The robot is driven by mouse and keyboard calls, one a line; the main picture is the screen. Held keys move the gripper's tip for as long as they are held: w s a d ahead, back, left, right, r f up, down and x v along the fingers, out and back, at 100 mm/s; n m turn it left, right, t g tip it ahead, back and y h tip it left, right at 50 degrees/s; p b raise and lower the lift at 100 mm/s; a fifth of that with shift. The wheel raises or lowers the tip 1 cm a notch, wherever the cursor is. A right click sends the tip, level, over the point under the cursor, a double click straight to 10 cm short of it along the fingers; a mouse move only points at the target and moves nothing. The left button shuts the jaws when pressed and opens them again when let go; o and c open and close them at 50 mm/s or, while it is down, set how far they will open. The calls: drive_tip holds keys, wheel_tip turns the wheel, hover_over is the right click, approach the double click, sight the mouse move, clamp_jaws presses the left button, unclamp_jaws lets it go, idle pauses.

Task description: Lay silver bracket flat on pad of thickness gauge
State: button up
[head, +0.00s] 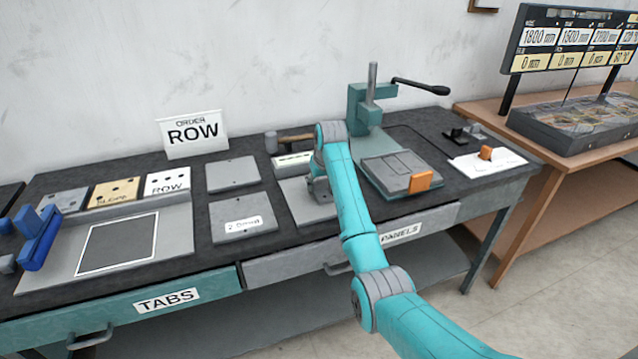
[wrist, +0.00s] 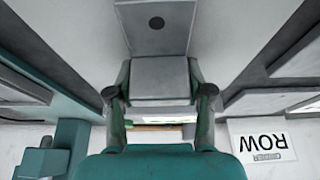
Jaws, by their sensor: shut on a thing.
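The silver bracket (wrist: 160,77) is between the two fingers of my gripper (wrist: 160,95) in the wrist view. It shows a bent grey body and a flat flange with one dark hole. In the head view my gripper (head: 319,187) hangs over a grey plate (head: 298,203) in the middle of the bench; my arm hides most of the bracket there. A small unit with a white label (head: 291,160) stands behind that plate. I cannot tell for sure whether this is the thickness gauge and its pad, nor whether the bracket touches the plate.
A teal lever press (head: 372,112) with a grey bed and orange block (head: 421,182) stands to the right. Two grey plates (head: 233,174) lie left of my gripper. A hammer (head: 290,139) lies behind. A framed tray (head: 180,240) and blue clamp (head: 40,240) are at left.

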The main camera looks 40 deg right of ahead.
drive_tip(key=o, duration=1.3)
drive_tip(key=shift+f, duration=0.1)
drive_tip(key=v, duration=1.2)
